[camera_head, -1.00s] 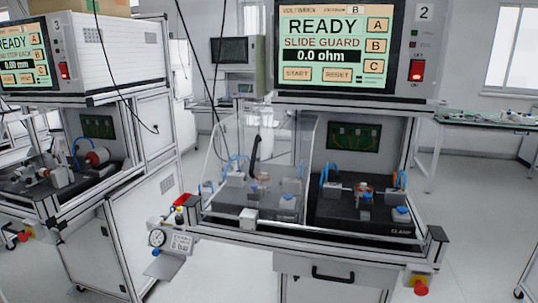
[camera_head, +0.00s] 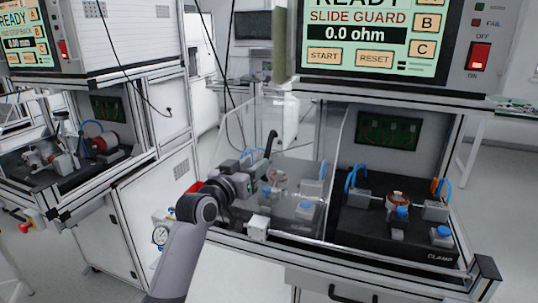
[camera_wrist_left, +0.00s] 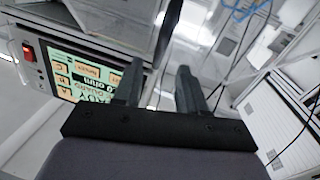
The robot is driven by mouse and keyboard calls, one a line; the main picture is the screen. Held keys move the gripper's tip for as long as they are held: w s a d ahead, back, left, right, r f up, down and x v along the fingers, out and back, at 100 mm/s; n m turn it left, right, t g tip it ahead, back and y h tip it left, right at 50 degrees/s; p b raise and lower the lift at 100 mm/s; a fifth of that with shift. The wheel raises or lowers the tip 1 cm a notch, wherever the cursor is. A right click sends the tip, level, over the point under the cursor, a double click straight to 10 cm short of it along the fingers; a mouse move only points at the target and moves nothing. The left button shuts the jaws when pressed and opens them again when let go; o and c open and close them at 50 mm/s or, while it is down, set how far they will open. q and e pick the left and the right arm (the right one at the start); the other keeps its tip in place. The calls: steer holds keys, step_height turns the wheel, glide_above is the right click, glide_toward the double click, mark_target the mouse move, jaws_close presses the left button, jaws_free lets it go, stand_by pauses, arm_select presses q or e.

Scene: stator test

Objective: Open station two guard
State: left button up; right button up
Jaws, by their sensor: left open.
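The station two guard (camera_head: 232,137) is a clear panel over the left half of the station bay, with a black upright handle (camera_head: 271,144) near its middle. The right half of the bay is uncovered. My left gripper (camera_head: 248,160) is in front of the guard, just left of and below the handle in the head view. Its fingers are apart and empty in the left wrist view (camera_wrist_left: 157,78). A dark bar, probably the handle, rises beyond the fingers there; I cannot tell whether it touches them. My right gripper is not in view.
The station two screen (camera_head: 365,33) above the bay reads SLIDE GUARD and 0.0 ohm. A black base (camera_head: 380,240) with blue-capped fixtures fills the right half. A front rail (camera_head: 325,252) runs along the bay. Station three (camera_head: 70,165) stands at left. Dark cables hang behind.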

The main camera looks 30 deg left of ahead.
arm_select(q)
glide_toward(285, 150)
steer(key=shift+w+a+r+p, duration=0.15)
steer(key=shift+w+a+p, duration=0.2)
steer(key=shift+w+a, duration=1.3)
steer(key=shift+d, duration=0.1)
jaws_close()
